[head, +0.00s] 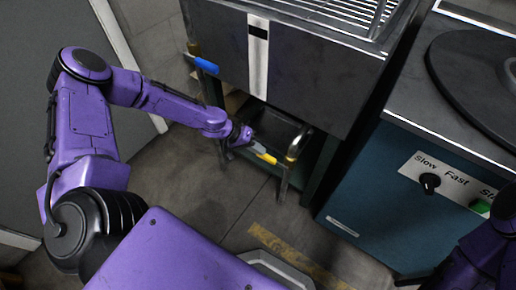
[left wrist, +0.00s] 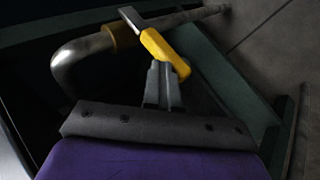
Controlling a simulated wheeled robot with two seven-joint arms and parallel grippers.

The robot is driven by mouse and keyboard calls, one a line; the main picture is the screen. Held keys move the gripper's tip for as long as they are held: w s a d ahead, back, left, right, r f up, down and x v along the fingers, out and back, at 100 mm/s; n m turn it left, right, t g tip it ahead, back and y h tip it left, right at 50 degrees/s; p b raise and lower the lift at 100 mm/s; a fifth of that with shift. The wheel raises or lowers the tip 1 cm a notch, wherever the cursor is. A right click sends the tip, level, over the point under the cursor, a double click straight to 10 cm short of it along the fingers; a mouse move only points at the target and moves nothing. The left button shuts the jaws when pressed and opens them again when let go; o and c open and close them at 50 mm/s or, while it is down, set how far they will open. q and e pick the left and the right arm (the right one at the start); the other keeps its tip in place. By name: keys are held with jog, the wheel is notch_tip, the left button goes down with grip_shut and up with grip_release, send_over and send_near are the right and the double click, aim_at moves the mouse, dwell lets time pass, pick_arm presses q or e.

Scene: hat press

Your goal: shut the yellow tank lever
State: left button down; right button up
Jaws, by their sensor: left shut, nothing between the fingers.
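The yellow tank lever (head: 266,155) is low under the steel tank, near a pipe. In the left wrist view the lever (left wrist: 165,53) has a yellow sleeve and a bare metal end, and sits at a brass fitting (left wrist: 122,35) on a bent metal pipe (left wrist: 80,57). My left gripper (head: 252,148) is beside the lever. Its fingers (left wrist: 162,68) are shut with nothing between them. Their tips are at the lever's side, partly behind the yellow sleeve; I cannot tell if they touch. My right gripper is not in view.
The steel tank (head: 290,72) stands above, with a blue-handled lever (head: 206,66) at its left. A teal cabinet (head: 370,205) with a knob and green switch stands to the right. Stand legs (head: 283,186) are near my left gripper. Bare floor (head: 195,185) lies in front.

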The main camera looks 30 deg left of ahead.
pick_arm(q)
jog(key=shift+s+a+f, duration=0.2)
jog(key=shift+f, duration=0.25)
notch_tip(320, 180, up, 6)
jog(key=p, duration=0.5)
jog(key=s+a+r+p, duration=0.2)
jog(key=a+r+p, duration=0.1)
jog(key=a, duration=0.5)
jog(key=shift+s+r, duration=0.2)
jog(key=shift+s, duration=0.15)
